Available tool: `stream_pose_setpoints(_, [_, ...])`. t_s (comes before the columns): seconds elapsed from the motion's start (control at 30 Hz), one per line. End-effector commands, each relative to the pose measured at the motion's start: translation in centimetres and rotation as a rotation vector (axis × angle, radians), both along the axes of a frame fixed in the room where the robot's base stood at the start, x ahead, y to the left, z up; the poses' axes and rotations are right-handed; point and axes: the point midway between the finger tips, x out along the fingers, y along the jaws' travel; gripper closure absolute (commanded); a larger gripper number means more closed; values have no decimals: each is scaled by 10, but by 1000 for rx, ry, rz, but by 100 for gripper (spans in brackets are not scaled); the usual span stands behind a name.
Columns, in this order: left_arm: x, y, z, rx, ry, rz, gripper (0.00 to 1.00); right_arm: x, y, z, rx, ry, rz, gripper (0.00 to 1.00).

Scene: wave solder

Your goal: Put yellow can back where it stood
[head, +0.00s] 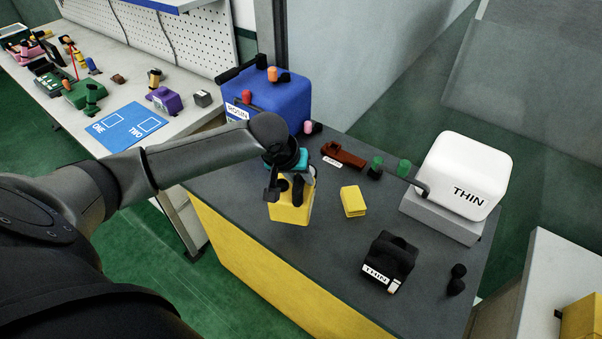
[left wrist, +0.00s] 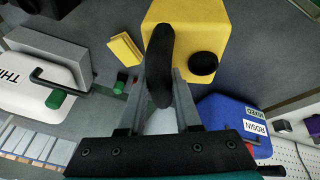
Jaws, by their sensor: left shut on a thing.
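The yellow can (head: 290,212) is under my left gripper (head: 288,187), near the left front edge of the dark bench (head: 330,250). In the left wrist view the yellow can (left wrist: 187,25) shows its black handle (left wrist: 160,65) between the fingers of my left gripper (left wrist: 163,85), which is shut on it. A black cap (left wrist: 204,63) sits beside the handle. The can looks about upright; I cannot tell whether its base touches the bench. My right gripper is not in view.
A blue ROSIN container (head: 285,97) stands behind the can. A small yellow block (head: 353,201) lies to its right. A reddish-brown object (head: 345,155) lies behind. Bare bench lies in front of the block.

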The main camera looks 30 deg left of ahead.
Motion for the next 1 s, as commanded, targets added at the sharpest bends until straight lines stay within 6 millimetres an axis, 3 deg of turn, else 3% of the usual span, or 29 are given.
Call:
stream_pose_setpoints(0.37, [0, 0, 5, 0, -1, 0, 100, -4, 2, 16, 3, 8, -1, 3])
stream_pose_setpoints(0.7, [1, 0, -38, 0, -2, 1, 100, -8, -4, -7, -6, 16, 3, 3])
stream_pose_setpoints(1.0, [1, 0, -55, 1, -4, -1, 100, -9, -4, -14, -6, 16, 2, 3])
